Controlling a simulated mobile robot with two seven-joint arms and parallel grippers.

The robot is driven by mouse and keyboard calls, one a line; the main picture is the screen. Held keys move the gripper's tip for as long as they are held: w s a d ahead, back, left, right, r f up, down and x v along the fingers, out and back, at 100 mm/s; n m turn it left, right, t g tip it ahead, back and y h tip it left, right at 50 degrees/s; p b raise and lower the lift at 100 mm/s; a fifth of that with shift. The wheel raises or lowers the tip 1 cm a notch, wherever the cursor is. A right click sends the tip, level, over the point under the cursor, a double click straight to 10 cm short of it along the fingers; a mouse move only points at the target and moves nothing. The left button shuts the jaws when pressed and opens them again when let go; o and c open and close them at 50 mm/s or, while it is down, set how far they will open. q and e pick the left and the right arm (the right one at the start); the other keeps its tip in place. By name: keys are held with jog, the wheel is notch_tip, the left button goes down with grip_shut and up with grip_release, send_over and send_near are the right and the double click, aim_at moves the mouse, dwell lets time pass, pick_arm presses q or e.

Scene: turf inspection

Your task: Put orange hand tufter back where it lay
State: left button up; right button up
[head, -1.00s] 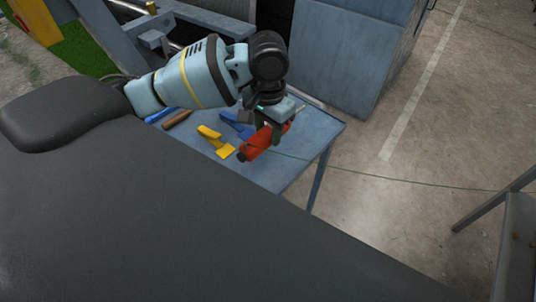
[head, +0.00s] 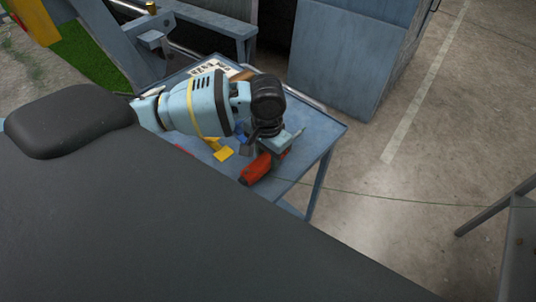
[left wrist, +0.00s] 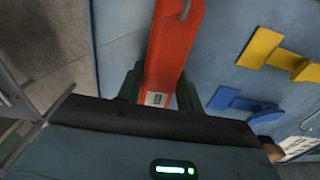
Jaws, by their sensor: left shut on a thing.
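The orange hand tufter (head: 256,168) is held in my left gripper (head: 269,151) over the near right part of the blue table (head: 318,130). In the left wrist view the tufter (left wrist: 172,50) runs up the picture between the two fingers (left wrist: 158,92), which are shut on it. The blue table top shows behind it; I cannot tell whether the tufter touches it. Its far end is cut off by the top of that view. My right gripper is not in view.
A yellow tool (head: 223,153) and a blue tool (head: 242,131) lie left of the tufter, partly hidden by my arm in the head view. A printed sheet (head: 207,70) lies at the table's back. The table's right corner is bare. A blue cabinet (head: 345,55) stands behind.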

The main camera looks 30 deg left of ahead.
aim_at(268, 156)
pick_arm(q)
jog(key=o, duration=1.2)
jog(key=shift+c, duration=0.2)
notch_tip(268, 156, up, 12)
jog(key=shift+p, duration=0.45)
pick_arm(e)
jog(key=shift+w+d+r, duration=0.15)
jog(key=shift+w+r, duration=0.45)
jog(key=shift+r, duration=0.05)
